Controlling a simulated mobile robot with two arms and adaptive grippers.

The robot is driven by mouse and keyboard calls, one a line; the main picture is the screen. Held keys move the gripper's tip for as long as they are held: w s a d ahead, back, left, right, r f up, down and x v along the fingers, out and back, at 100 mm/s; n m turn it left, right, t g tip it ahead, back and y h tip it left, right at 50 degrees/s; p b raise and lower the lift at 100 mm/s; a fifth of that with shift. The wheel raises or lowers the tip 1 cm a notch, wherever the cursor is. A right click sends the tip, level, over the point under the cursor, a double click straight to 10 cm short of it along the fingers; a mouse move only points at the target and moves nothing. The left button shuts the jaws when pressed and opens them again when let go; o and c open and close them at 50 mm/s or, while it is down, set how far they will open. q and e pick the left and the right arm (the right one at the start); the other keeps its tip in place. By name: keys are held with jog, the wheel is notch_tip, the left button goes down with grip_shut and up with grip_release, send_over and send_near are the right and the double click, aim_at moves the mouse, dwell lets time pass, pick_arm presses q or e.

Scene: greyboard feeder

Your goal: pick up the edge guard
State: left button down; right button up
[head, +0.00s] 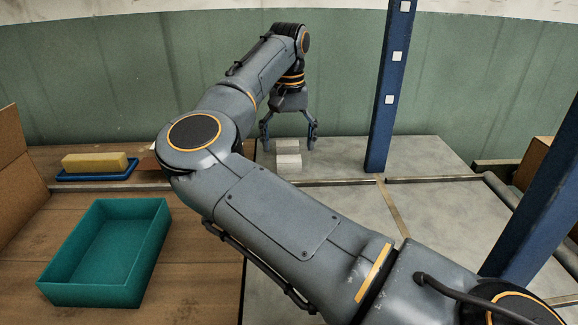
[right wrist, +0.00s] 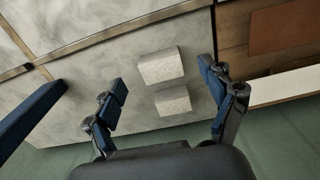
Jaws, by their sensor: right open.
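Two small pale grey, block-like pieces lie close together on the grey tabletop. In the head view, one (head: 288,162) is nearer and the other (head: 287,145) is just behind it. Both also show in the right wrist view, the upper one (right wrist: 161,66) and the lower one (right wrist: 173,101), with a small gap between them. I cannot tell which is the edge guard. My right gripper (head: 289,144) is open and empty above them, its fingers (right wrist: 162,80) spread to either side. My left gripper is not in view.
A blue post (head: 388,100) stands right of my right gripper. At left are an empty teal bin (head: 150,240) and a yellow block (head: 94,162) on a blue tray (head: 66,177). Metal strips (head: 335,182) cross the table. The grey surface (head: 425,150) right of the post is clear.

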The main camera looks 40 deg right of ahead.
aim_at(289, 160)
jog(key=f, duration=0.3)
jog(key=f+b, duration=0.1)
jog(key=f, duration=0.1)
jog(key=shift+w+d+f, duration=0.2)
jog(key=shift+d, duration=0.1)
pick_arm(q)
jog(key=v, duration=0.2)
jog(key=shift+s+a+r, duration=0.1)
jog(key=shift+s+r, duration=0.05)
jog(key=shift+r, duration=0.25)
pick_arm(e)
jog(key=c, duration=0.9)
